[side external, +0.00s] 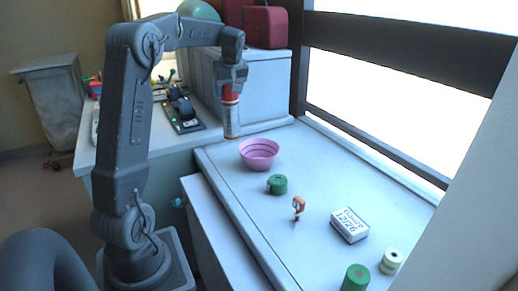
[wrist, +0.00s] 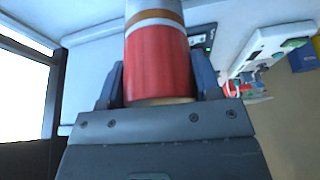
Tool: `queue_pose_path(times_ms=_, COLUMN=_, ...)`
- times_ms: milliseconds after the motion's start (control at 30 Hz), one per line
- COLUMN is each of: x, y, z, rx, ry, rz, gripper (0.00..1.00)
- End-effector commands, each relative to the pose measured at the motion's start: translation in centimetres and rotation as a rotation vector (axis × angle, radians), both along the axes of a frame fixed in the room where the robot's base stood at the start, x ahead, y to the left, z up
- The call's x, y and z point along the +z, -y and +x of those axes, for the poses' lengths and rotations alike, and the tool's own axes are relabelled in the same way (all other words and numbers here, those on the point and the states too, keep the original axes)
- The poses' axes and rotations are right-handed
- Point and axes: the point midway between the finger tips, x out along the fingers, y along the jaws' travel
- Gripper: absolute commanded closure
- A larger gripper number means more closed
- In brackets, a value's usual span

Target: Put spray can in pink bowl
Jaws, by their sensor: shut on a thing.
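The spray can (side external: 231,112) is red, white and orange. My gripper (side external: 231,84) is shut on its upper part and holds it roughly upright, in the side view, near the back edge of the white worktop. In the wrist view the can (wrist: 157,62) stands between the two dark fingers (wrist: 160,85), and its far end is cut off by the top of the picture. The pink bowl (side external: 259,154) stands on the worktop, just right of and nearer than the can in the side view. The bowl looks empty. It does not show in the wrist view.
On the worktop (side external: 330,175) are a green cylinder (side external: 277,184), an orange hook-like piece (side external: 298,207), a white labelled box (side external: 350,225), another green cylinder (side external: 355,278) and a pale roll (side external: 392,261). A raised white block (side external: 260,85) stands behind the can. A window frame borders the right.

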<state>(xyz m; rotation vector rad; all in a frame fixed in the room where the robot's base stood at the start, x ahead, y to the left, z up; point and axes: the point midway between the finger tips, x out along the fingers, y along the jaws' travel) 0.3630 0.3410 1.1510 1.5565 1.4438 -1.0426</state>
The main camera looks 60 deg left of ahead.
Motion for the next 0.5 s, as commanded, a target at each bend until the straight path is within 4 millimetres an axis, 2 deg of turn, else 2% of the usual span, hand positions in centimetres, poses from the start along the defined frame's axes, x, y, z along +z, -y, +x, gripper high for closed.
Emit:
queue_pose_path(times_ms=100, x=0.1, y=-1.1, z=-1.3, rx=0.05, ry=0.001, rz=0.003, gripper=1.0)
queue_pose_path(times_ms=233, x=0.0, y=-1.4, z=-1.6, rx=0.074, ry=0.002, rz=0.003, gripper=1.0)
queue_pose_path(times_ms=367, x=-0.9, y=-0.9, z=-0.4, rx=0.074, ry=0.0, rz=0.002, gripper=1.0)
queue_pose_path(times_ms=500, x=-2.3, y=0.1, z=1.7, rx=0.071, ry=-0.001, rz=0.001, gripper=1.0)
